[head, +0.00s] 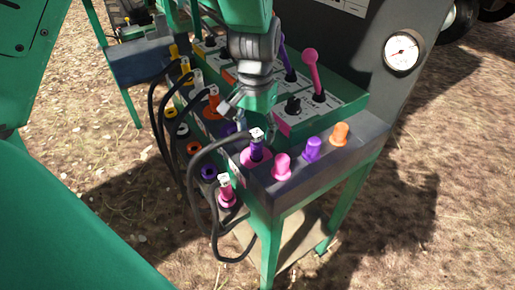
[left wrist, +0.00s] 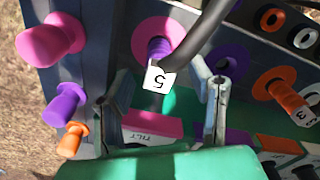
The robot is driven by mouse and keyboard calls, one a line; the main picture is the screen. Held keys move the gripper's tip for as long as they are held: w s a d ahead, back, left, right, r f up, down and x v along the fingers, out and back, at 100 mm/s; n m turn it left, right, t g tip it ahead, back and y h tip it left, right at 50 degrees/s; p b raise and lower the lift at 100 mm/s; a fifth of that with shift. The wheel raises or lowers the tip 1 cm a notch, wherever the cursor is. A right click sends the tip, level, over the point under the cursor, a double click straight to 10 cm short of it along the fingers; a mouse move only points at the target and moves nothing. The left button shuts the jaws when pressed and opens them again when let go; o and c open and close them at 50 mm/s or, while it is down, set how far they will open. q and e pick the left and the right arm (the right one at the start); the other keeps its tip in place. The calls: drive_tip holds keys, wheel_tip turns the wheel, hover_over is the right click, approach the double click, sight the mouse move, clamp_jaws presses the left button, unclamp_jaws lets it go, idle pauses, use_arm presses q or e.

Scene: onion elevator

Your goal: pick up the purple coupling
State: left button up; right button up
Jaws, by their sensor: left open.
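The purple coupling (head: 256,152) sits upright in a pink ring at the near corner of the dark panel, with a white tag and a black hose on its top. In the left wrist view the coupling (left wrist: 155,46) shows behind its tag marked 5. My left gripper (head: 240,104) hangs over the panel, just behind the coupling. In the left wrist view the gripper (left wrist: 163,90) is open, with one finger on each side of the tag's line and nothing between the tips. My right gripper is not in view.
Pink (head: 283,166), purple (head: 312,149) and orange (head: 341,133) caps stand along the right edge. A pink coupling (head: 226,190) sits below, and an orange coupling (head: 212,103) farther back. Black hoses loop at the left. A pink lever (head: 312,72) stands behind my gripper.

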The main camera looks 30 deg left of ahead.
sight(258, 149)
use_arm(q)
drive_tip(key=shift+d+f, duration=0.25)
drive_tip(key=shift+f, duration=0.25)
drive_tip(key=f, duration=0.3)
drive_tip(key=a+f+b, duration=0.1)
drive_tip(key=f, duration=0.1)
drive_tip(key=shift+w, duration=0.1)
drive_tip(key=shift+d, duration=0.15)
drive_tip(key=shift+d+r, duration=0.15)
drive_tip(key=shift+d, duration=0.1)
clamp_jaws()
